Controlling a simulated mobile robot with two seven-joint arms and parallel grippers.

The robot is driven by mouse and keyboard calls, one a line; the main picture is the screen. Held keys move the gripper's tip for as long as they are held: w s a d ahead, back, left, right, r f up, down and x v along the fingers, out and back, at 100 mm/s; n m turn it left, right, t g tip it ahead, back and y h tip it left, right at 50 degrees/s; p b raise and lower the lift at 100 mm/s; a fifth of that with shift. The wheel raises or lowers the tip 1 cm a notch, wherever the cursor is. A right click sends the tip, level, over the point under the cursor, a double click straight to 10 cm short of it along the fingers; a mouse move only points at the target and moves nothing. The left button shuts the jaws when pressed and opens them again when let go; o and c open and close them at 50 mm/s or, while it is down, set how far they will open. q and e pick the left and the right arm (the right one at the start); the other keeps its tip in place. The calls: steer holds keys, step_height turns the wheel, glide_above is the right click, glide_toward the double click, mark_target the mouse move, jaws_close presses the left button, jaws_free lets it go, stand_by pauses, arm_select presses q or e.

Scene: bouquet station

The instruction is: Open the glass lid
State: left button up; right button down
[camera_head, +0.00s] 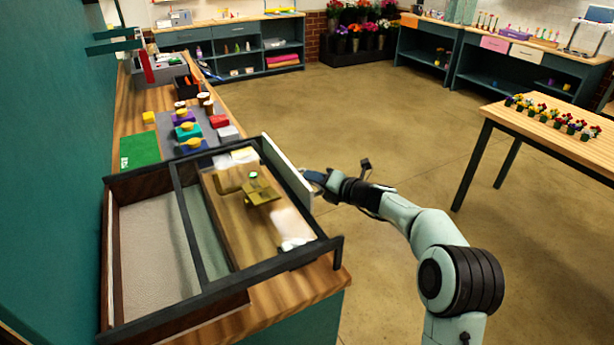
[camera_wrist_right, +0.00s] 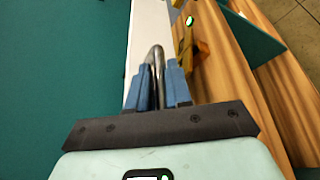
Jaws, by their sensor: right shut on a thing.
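A dark-framed case (camera_head: 290,262) stands on the wooden counter at the lower left of the head view. A dark bar divides its top, and clear glass is hard to tell from open space there. A white panel (camera_head: 285,172) stands along the case's right side. It also shows in the wrist view (camera_wrist_right: 149,22), with a curved metal handle (camera_wrist_right: 156,54) on it. My right gripper (camera_head: 316,180) is at this panel; its blue fingers (camera_wrist_right: 157,85) are shut on the handle. Its fingertips are partly hidden in the head view. My left gripper is out of view.
Inside the case is a brass-coloured object (camera_head: 258,190) with a green spot. Behind the case lie a green mat (camera_head: 139,150) and several coloured items on a grey mat. A teal wall borders the left. Open floor (camera_head: 400,140) lies right, before a wooden table (camera_head: 545,120).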

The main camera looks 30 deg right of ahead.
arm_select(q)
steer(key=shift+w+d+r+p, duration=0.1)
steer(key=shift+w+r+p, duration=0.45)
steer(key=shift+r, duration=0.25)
arm_select(e)
steer(key=shift+d, duration=1.2)
steer(key=c, duration=1.1)
jaws_free()
steer(key=shift+s, duration=0.1)
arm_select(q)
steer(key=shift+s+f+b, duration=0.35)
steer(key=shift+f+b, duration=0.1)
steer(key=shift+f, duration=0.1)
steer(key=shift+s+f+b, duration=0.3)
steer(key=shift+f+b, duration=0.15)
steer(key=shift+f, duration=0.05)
arm_select(e)
steer(key=v, duration=1.3)
steer(key=shift+s+d+r, duration=0.1)
steer(key=shift+s, duration=0.05)
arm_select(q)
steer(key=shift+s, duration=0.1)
